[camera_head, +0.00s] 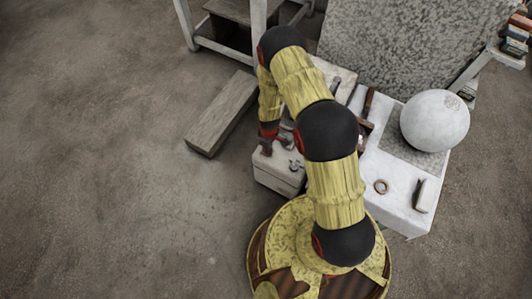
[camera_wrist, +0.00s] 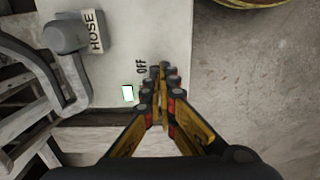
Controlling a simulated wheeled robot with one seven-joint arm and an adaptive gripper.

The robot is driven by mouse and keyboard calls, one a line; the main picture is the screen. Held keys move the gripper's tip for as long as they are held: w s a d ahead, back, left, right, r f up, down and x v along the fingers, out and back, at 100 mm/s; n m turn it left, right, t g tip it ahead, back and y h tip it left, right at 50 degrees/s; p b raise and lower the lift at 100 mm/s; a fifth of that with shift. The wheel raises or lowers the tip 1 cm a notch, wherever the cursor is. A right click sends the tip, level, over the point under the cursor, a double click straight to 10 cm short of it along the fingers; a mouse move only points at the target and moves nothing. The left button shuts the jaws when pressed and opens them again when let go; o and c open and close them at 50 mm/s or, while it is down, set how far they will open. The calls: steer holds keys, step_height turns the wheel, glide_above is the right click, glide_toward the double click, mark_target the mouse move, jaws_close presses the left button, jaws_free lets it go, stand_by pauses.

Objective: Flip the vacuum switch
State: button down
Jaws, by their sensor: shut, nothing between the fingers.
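The vacuum is a pale box (camera_head: 276,179) on the floor beside my base, with grey fittings on its top. In the wrist view its pale top (camera_wrist: 115,25) carries a "HOSE" label by a grey hose fitting (camera_wrist: 63,36) and the word "OFF". A small white rectangle with a green edge (camera_wrist: 127,93), perhaps the switch or an indicator, sits left of my fingers. My gripper (camera_wrist: 163,70) is shut and empty, its tips over the box top just right of "OFF". The fingers hide whatever lies beneath them. In the head view my gripper (camera_head: 268,138) is above the box's back left part.
A white table (camera_head: 398,199) stands right of the box, bearing a large plaster sphere (camera_head: 435,121), a ring (camera_head: 381,187) and tools. A wooden block (camera_head: 221,113) lies behind left. A pale frame (camera_head: 224,49) stands at the back. The floor at left is clear.

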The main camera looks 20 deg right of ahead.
steer(key=shift+f+b, duration=0.45)
steer(key=shift+f, duration=0.2)
steer(key=shift+r, duration=0.1)
stand_by(0.3)
steer(key=shift+r+p, duration=2.25)
steer(key=shift+r, duration=1.15)
